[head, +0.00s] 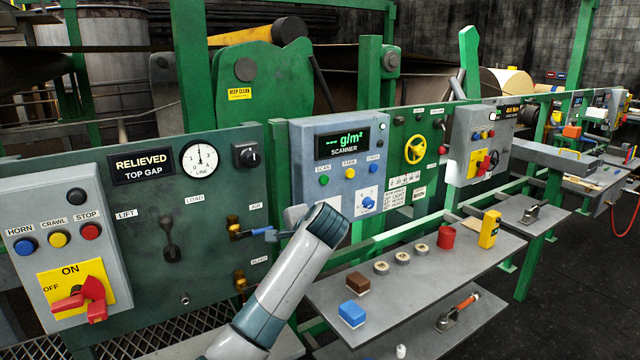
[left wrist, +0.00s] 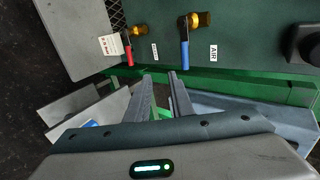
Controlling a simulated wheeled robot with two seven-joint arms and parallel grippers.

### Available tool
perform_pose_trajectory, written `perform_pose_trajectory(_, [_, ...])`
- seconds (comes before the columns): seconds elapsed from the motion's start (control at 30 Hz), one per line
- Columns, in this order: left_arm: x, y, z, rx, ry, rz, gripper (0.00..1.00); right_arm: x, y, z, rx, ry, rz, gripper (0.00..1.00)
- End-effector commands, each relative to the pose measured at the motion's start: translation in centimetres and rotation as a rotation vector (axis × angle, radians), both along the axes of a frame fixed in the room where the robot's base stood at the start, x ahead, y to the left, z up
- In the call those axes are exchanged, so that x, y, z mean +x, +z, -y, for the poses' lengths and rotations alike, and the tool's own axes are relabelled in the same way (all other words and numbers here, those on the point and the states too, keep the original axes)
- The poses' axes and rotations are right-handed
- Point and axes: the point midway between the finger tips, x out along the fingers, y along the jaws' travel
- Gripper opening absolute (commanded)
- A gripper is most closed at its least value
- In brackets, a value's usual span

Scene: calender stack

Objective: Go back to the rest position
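My left arm comes up from the bottom of the head view, and its gripper (head: 294,214) is in front of the panel's right edge, mostly hidden by its own wrist. In the left wrist view, the two fingers (left wrist: 160,75) are apart with nothing between them. The blue AIR valve handle (head: 262,232) points right, towards the gripper. It also shows in the left wrist view (left wrist: 184,54), just beyond the right fingertip; I cannot tell if they touch. The red bleed handle (left wrist: 129,56) is to the left. My right gripper is in neither view.
The green panel (head: 210,240) carries a LOAD lever (head: 170,240) and a gauge (head: 199,160). A grey switch box (head: 65,210) stands left, the scanner box (head: 342,140) right. A shelf (head: 420,285) holds a blue block (head: 351,314), a brown block (head: 357,283) and a red cup (head: 446,237).

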Motion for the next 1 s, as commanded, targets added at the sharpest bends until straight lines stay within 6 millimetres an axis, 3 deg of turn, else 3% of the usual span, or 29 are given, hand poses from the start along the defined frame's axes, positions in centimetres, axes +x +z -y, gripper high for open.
perform_pose_trajectory(0.03, [-0.9,-2.3,-0.1,-0.03,0.002,-0.015,0.21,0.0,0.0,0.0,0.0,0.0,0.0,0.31])
perform_pose_trajectory(0.27, [-6.2,-12.2,-0.8,-0.208,0.036,-0.071,0.21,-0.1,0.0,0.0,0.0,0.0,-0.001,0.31])
perform_pose_trajectory(0.5, [-14.0,-21.4,-2.2,-0.395,0.11,-0.126,0.21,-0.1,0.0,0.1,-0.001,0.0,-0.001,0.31])
perform_pose_trajectory(0.7, [-21.5,-27.2,-3.7,-0.531,0.193,-0.165,0.21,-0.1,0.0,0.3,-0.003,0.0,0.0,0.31])
perform_pose_trajectory(1.0, [-34.0,-32.8,-6.4,-0.702,0.345,-0.209,0.21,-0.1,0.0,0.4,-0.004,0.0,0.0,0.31])
